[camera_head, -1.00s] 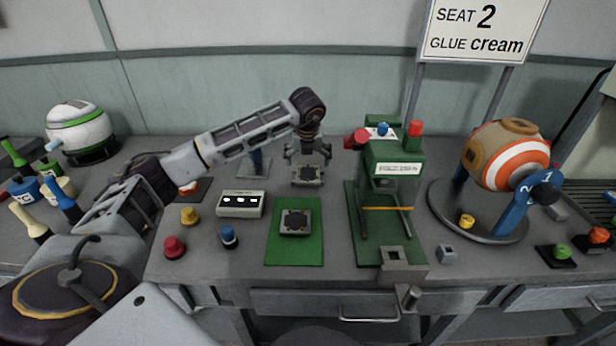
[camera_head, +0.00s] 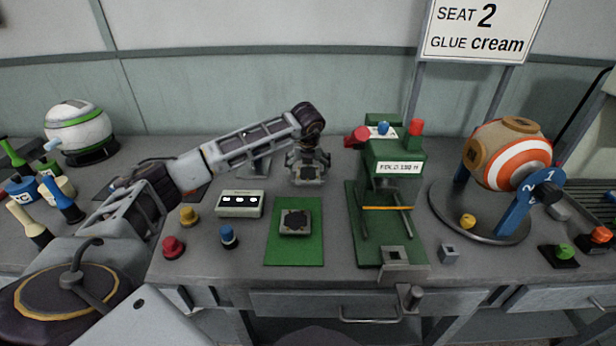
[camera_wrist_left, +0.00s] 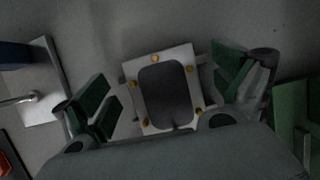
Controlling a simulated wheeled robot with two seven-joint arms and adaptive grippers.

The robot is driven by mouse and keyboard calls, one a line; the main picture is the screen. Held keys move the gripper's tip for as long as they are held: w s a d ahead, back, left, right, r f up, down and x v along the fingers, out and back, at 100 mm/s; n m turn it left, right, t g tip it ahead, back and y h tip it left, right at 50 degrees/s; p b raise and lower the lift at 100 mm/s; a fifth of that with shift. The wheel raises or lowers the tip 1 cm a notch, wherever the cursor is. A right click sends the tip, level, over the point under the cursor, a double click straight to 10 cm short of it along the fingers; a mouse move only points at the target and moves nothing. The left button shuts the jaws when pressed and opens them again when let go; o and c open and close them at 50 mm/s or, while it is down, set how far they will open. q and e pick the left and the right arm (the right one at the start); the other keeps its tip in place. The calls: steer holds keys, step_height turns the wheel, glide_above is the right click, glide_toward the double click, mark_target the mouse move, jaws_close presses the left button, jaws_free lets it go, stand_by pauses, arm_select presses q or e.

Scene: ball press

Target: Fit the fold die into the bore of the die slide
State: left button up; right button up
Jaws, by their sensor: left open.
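A square grey die plate with a dark middle (camera_head: 308,173) lies on the bench under my left gripper (camera_head: 307,178). In the left wrist view this plate (camera_wrist_left: 163,92) has a pale frame with several brass dots. It sits between the green pads of my open left gripper, with a gap on at least the left side. A similar plate with a dark middle (camera_head: 294,222) lies on the green mat. I cannot tell for sure which is the fold die. The die slide, a grey block with a square opening (camera_head: 394,256), is at the front of the green press. My right gripper is not in view.
The green press (camera_head: 390,190) stands right of the mat (camera_head: 295,255). A box with a lit display (camera_head: 240,204) and coloured knobs are to the left. A small grey block (camera_head: 450,253) and a striped drum (camera_head: 512,155) are on the right.

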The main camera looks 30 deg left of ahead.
mark_target(308, 170)
arm_select(q)
steer(key=shift+w+f, duration=0.1)
steer(key=shift+f, duration=0.25)
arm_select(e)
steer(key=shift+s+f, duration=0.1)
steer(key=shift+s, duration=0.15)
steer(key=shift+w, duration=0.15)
arm_select(q)
steer(key=shift+c, duration=1.1)
steer(key=shift+a, duration=0.1)
steer(key=c, duration=1)
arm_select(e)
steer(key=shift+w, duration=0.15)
arm_select(q)
steer(key=shift+r, duration=0.15)
steer(key=shift+c, duration=0.2)
steer(key=shift+r, duration=0.5)
step_height(308, 170, up, 8)
steer(key=shift+f+p, duration=0.2)
steer(key=shift+p, duration=0.5)
steer(key=shift+r, duration=0.65)
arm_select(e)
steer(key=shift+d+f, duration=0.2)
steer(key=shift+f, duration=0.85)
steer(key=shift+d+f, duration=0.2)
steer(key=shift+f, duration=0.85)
